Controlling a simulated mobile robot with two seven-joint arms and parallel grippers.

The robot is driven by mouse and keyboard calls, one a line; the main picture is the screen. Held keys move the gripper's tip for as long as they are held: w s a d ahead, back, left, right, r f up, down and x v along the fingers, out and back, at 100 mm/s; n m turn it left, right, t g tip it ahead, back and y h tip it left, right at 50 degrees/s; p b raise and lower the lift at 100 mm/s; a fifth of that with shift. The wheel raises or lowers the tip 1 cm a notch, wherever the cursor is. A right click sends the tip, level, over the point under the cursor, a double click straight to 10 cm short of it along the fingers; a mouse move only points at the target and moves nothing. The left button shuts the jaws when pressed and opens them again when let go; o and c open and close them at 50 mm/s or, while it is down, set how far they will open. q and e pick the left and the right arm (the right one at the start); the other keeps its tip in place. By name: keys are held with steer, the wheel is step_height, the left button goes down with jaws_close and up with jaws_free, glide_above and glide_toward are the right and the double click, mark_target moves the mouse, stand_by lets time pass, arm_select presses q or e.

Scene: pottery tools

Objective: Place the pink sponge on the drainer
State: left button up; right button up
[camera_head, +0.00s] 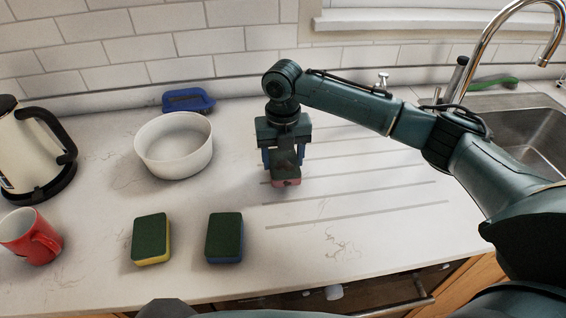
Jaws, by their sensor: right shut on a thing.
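The pink sponge (287,183) is mostly hidden by my right gripper, with only its pink lower edge showing below the fingers. My right gripper (285,165) is shut on it and points down at the left end of the drainer. The drainer (360,208) is a set of grooves cut into the white counter, left of the sink. The sponge is over or on the grooves' left end; I cannot tell whether it touches the surface. My left gripper is not in view.
A yellow-green sponge (150,238) and a blue-green sponge (224,238) lie near the front edge. A white bowl (175,150), blue brush-like object (188,101), red mug (30,237) and kettle (30,150) stand left. The sink (520,130) and faucet (478,50) are right.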

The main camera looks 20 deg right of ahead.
mark_target(283, 159)
steer(key=shift+f, duration=1.2)
steer(key=shift+f, duration=0.1)
steer(key=o, duration=0.7)
step_height(283, 159, up, 12)
steer(key=shift+r+b, duration=0.15)
steer(key=shift+b, duration=0.35)
steer(key=shift+s, duration=0.1)
